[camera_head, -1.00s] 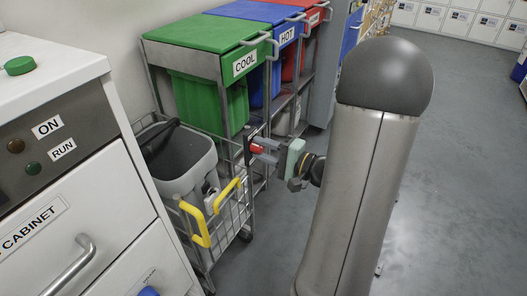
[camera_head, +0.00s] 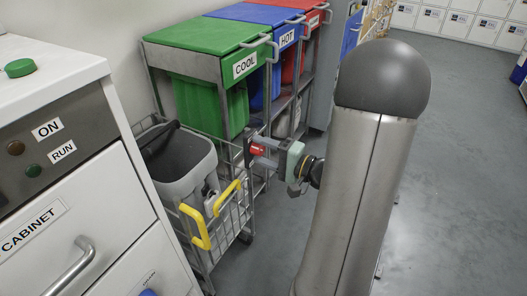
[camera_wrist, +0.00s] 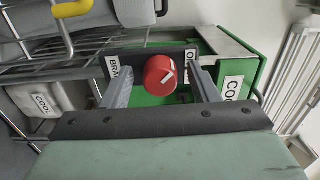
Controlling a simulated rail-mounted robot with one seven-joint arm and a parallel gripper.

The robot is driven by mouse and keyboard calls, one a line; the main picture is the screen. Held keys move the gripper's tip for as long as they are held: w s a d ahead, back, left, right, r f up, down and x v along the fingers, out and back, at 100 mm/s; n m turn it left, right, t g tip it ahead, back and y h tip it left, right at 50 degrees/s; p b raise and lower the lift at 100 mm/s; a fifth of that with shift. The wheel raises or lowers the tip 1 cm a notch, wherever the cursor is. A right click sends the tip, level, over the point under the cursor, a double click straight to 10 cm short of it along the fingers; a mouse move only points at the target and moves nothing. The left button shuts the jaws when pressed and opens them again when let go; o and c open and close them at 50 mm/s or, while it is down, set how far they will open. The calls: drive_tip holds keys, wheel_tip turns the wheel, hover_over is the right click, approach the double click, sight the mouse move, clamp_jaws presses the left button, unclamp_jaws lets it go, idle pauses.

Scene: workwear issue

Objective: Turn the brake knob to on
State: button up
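The brake knob (camera_wrist: 158,74) is red and round with a white pointer line. It sits on a dark plate (camera_wrist: 178,54) on the wire cart. Its pointer slants towards the right in the wrist view. A label starting "BRA" (camera_wrist: 112,66) is left of the knob and one starting "O" (camera_wrist: 190,62) is right; both are partly hidden by fingers. My gripper (camera_wrist: 161,88) is open, with one finger on each side of the knob and gaps visible between. In the head view, my gripper (camera_head: 266,152) is at the red knob (camera_head: 257,149).
The wire cart (camera_head: 232,211) with yellow handles (camera_head: 198,226) holds a grey bucket (camera_head: 177,165). Green, blue and red lidded bins stand behind, the green one (camera_head: 205,45) labelled COOL. A white cabinet (camera_head: 70,215) is at left. Floor (camera_head: 462,170) at right is clear.

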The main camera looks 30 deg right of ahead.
drive_tip(key=p+v, duration=0.4)
drive_tip(key=v, duration=1.3)
drive_tip(key=shift+s+d, duration=0.15)
drive_tip(key=shift+s, duration=0.05)
drive_tip(key=s+a+r+n+g+y+p, duration=0.2)
drive_tip(key=a+r+n+g+p, duration=0.5)
drive_tip(key=a+r+g+p, duration=1.15)
drive_tip(key=a+r+n+t+h+p, duration=0.1)
drive_tip(key=r+h+p, duration=0.4)
drive_tip(key=r+p, duration=0.5)
drive_tip(key=s+a+r+n+t+h+p, duration=0.1)
drive_tip(key=a+r+n+h+p, duration=0.3)
drive_tip(key=r+p, duration=0.6)
drive_tip(key=shift+a+r+t+h, duration=0.45)
drive_tip(key=shift+t+h, duration=0.2)
drive_tip(key=shift+h, duration=0.25)
